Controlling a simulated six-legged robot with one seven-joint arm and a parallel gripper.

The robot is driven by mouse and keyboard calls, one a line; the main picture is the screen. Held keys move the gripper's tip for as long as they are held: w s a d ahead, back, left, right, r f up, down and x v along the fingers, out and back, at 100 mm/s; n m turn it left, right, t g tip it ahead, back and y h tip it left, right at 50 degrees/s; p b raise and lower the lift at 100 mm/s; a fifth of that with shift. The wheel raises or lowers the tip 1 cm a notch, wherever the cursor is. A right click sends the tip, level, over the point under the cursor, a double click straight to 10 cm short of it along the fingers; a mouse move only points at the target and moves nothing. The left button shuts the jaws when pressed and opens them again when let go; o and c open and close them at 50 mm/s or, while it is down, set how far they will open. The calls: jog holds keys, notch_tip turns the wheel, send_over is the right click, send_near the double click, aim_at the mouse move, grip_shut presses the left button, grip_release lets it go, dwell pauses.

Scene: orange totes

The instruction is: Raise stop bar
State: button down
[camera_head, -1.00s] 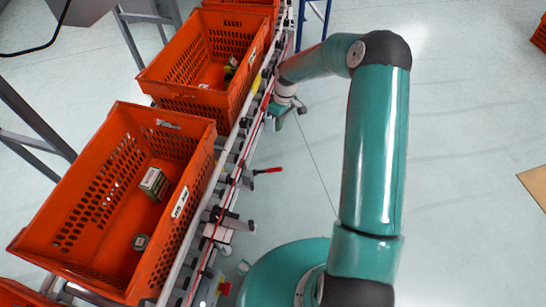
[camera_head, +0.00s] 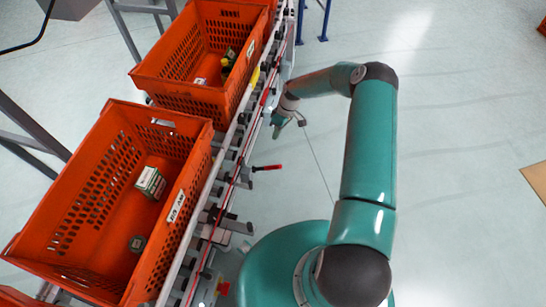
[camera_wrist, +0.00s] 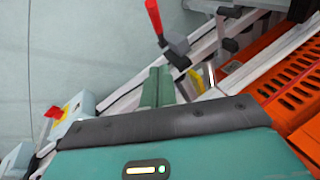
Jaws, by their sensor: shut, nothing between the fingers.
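A lever with a red handle (camera_head: 267,167) sticks out from the side of the conveyor rail in the head view. It also shows in the wrist view (camera_wrist: 154,17), joined to a grey block on the rail; I take it for the stop bar's handle. My gripper (camera_head: 278,128) is beside the rail, farther along it than the lever and apart from it. In the wrist view its green fingers (camera_wrist: 157,87) are together and empty, with the red handle beyond them. The bar itself is not clearly told apart from the rail parts.
Grey legs stand at the left.

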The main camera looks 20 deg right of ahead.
send_near(267, 168)
jog(key=w+a+f, duration=0.1)
jog(key=w+f, duration=0.1)
jog(key=s+f, duration=0.2)
jog(key=shift+s+d+f, duration=0.15)
jog(key=shift+d+f, duration=0.15)
jog(key=shift+f, duration=0.05)
jog(key=shift+d+f, duration=0.1)
jog(key=shift+d, duration=0.05)
dwell(0.4)
